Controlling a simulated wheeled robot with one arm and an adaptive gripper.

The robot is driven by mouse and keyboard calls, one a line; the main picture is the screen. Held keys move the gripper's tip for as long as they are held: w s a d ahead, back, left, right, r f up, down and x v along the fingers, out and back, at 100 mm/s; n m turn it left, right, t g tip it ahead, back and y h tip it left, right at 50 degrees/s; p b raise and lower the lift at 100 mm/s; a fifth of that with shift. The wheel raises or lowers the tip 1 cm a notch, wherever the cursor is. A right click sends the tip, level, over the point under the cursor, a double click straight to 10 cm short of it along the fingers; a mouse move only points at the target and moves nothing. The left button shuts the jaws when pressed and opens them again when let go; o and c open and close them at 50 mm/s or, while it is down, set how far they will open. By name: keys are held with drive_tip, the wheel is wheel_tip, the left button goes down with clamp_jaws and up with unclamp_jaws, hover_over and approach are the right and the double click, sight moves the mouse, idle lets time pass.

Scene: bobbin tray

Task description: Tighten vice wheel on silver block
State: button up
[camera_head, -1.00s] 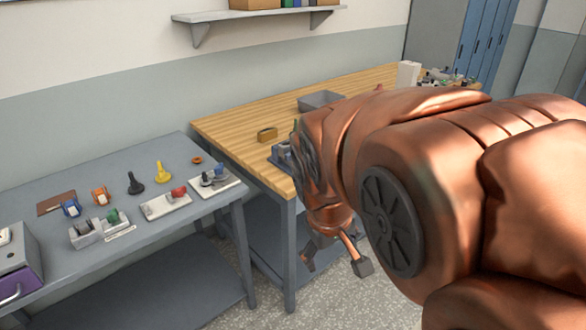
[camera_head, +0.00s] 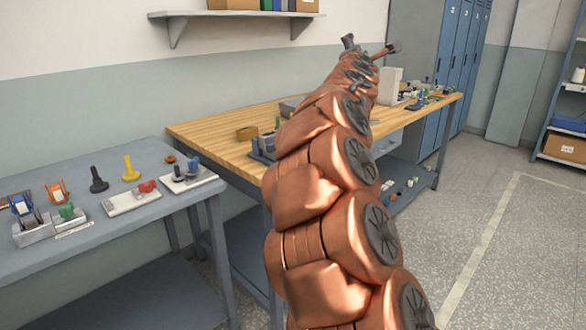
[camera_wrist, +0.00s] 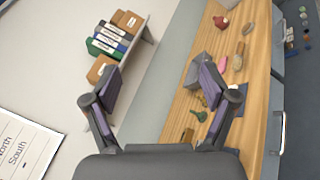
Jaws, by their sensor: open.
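My gripper (camera_head: 371,46) is raised above the wooden bench, its two fingers spread and empty. In the wrist view the open fingers (camera_wrist: 160,90) frame the wall and the bench edge, with nothing between them. A blue-grey fixture (camera_head: 262,148) that may be the vice stands at the bench's near left part, partly hidden by my arm. I cannot make out its wheel or a silver block in it. On the grey table, small silver-grey block-like fixtures (camera_head: 32,232) stand at the left, far from my gripper.
The wooden bench (camera_head: 205,133) also holds a yellow-brown ring-like item (camera_head: 247,133) and a grey bin (camera_wrist: 198,70). The grey table (camera_head: 120,238) carries black and yellow stands. A wall shelf (camera_wrist: 137,52) with binders is near my gripper. Floor is open at the right.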

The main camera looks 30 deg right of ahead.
drive_tip(key=w+f+n+t+y+b, duration=0.5)
drive_tip(key=w+f+n+y+b, duration=0.4)
drive_tip(key=f+n, duration=0.55)
drive_tip(key=w+a+f+n+g+y+b, duration=0.1)
drive_tip(key=a+f+n+y+b, duration=0.3)
drive_tip(key=f, duration=0.5)
drive_tip(key=w+a+f+n+y+b, duration=0.1)
drive_tip(key=a+f+n+y+b, duration=0.15)
drive_tip(key=f+n+y, duration=0.4)
drive_tip(key=shift+h, duration=0.85)
drive_tip(key=shift+w+a+f+p, duration=0.35)
drive_tip(key=shift+w+p, duration=0.25)
drive_tip(key=shift+w, duration=0.6)
drive_tip(key=shift+w+a+f+p, duration=0.35)
drive_tip(key=shift+w+p, duration=0.3)
drive_tip(key=shift+w, duration=0.55)
drive_tip(key=shift+w+a+f+p, duration=0.25)
drive_tip(key=shift+w+f+p, duration=0.3)
drive_tip(key=shift+w, duration=0.65)
drive_tip(key=shift+r, duration=0.1)
